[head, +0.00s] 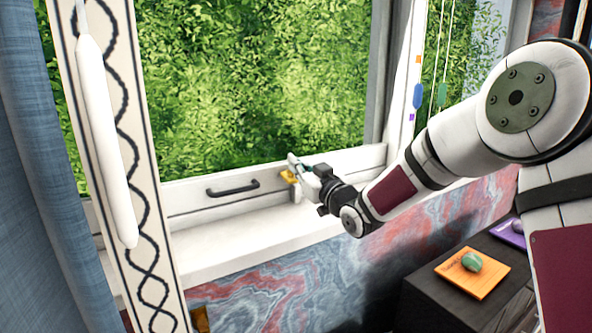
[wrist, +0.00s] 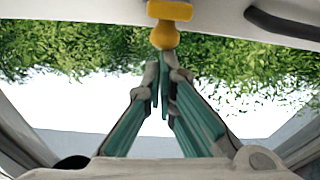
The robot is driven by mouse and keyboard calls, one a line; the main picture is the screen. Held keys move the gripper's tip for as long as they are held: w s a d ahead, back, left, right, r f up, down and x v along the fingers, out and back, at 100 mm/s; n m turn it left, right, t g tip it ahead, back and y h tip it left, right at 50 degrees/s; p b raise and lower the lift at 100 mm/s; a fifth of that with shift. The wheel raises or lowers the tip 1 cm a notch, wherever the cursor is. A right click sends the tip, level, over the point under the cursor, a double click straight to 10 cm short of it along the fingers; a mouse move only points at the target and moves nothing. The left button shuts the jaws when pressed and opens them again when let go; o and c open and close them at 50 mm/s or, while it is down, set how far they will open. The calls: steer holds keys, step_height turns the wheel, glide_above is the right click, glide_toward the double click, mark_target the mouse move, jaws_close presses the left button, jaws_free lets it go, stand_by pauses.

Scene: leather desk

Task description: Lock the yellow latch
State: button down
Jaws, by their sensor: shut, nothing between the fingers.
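The yellow latch (head: 288,177) is on the lower rail of the window, to the right of the dark handle. In the wrist view the latch (wrist: 169,11) is at the top centre, with a rounded knob pointing down in the picture toward my fingertips. My gripper (head: 296,163) is at the latch, its fingers partly in front of it. In the wrist view my gripper (wrist: 164,72) is shut and empty, its tips just below the knob. I cannot tell whether they touch it.
The dark handle (head: 232,188) is on the same rail; it also shows in the wrist view (wrist: 285,23). The white sill (head: 250,229) below is clear. A dark cabinet (head: 425,300) at lower right bears an orange pad (head: 490,268) with a green stone (head: 471,262). A blue curtain (head: 40,200) hangs at left.

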mark_target(293, 175)
steer(key=f+b, duration=0.1)
steer(key=b, duration=0.1)
steer(key=s+f+b, duration=0.1)
steer(key=b, duration=0.1)
steer(key=d+f+b, duration=0.1)
steer(key=b, duration=0.1)
steer(key=shift+s+f+b, duration=0.15)
steer(key=shift+f+b, duration=0.15)
steer(key=shift+f, duration=0.2)
steer(key=shift+a, duration=0.1)
stand_by(0.5)
